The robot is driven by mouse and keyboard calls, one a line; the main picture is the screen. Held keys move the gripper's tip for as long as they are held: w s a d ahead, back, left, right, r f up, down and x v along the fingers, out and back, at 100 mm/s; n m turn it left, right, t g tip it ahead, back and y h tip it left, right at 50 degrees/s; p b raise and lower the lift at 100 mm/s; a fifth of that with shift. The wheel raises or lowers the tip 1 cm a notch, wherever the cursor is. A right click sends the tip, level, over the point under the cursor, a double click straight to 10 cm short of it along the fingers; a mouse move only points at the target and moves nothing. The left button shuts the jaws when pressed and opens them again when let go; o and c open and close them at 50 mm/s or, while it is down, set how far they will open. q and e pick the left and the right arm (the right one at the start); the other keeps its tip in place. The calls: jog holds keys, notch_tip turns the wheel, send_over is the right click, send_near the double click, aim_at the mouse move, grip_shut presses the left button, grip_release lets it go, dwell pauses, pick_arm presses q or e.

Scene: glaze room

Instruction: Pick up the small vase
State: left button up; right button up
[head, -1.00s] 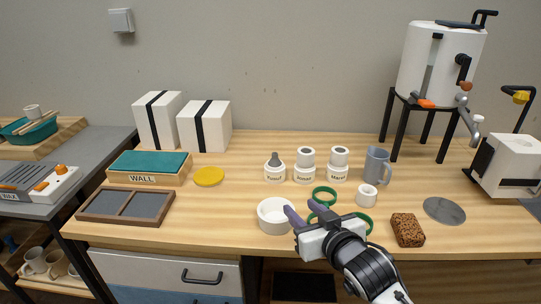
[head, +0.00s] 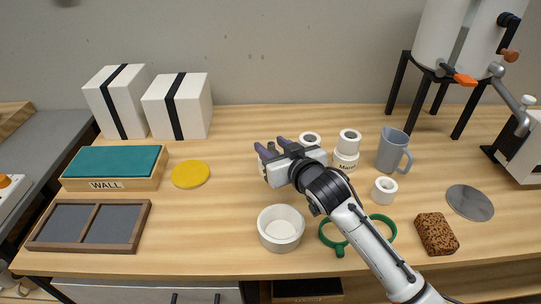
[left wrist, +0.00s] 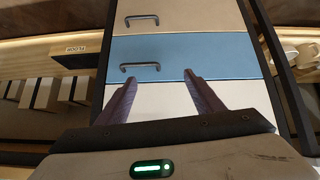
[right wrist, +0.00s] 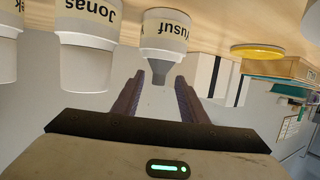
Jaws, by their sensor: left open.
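The small vase (right wrist: 162,72) appears to be the grey, narrow-necked piece in the white holder labelled Yusuf (right wrist: 165,35), seen upside down in the right wrist view. My right gripper (right wrist: 160,82) is open, its fingers on either side of the grey neck; I cannot tell whether they touch it. In the head view my right gripper (head: 271,147) covers almost all of that piece. My left gripper (left wrist: 160,80) is open and empty, facing the drawers (left wrist: 160,55) in the left wrist view; it is out of the head view.
Two white labelled jars (head: 346,152) stand right of my right gripper, close by.

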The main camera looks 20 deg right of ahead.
jog(key=shift+f+x, duration=0.15)
jog(key=shift+x, duration=1.2)
jog(key=shift+f+x, duration=0.15)
jog(key=shift+x, duration=1.2)
jog(key=shift+d, duration=0.15)
jog(key=c, duration=0.9)
